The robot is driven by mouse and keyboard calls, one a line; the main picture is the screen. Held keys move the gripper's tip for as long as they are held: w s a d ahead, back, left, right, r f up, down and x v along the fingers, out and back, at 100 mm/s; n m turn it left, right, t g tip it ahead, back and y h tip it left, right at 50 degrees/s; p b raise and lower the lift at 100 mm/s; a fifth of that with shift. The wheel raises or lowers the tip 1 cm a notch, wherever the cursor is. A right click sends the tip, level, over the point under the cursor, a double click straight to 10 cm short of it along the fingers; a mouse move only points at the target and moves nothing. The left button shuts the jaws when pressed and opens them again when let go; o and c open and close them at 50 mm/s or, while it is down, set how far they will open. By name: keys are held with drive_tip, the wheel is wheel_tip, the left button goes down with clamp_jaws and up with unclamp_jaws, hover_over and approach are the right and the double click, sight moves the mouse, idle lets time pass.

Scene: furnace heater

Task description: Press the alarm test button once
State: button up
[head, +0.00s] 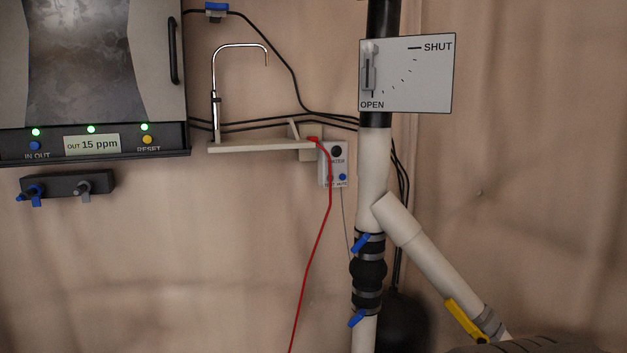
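A small white alarm box (325,171) hangs on the wall just left of the white vertical pipe, below the right end of a small shelf. It has a dark round part (336,151) at the top and a label that seems to end in "ATER". A blue button (342,177) sits low on its right side, above small lettering that is hard to read. A red cable runs down across the box and partly covers its lower left, so a second button there cannot be made out clearly. My gripper is not in view.
A red cable (318,240) hangs from the pale shelf (260,148), which carries a chrome tap (214,90). The pipe (375,160) has a SHUT/OPEN lever plate (425,80). A heater panel (100,142) reads 15 ppm. The lower left wall is clear.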

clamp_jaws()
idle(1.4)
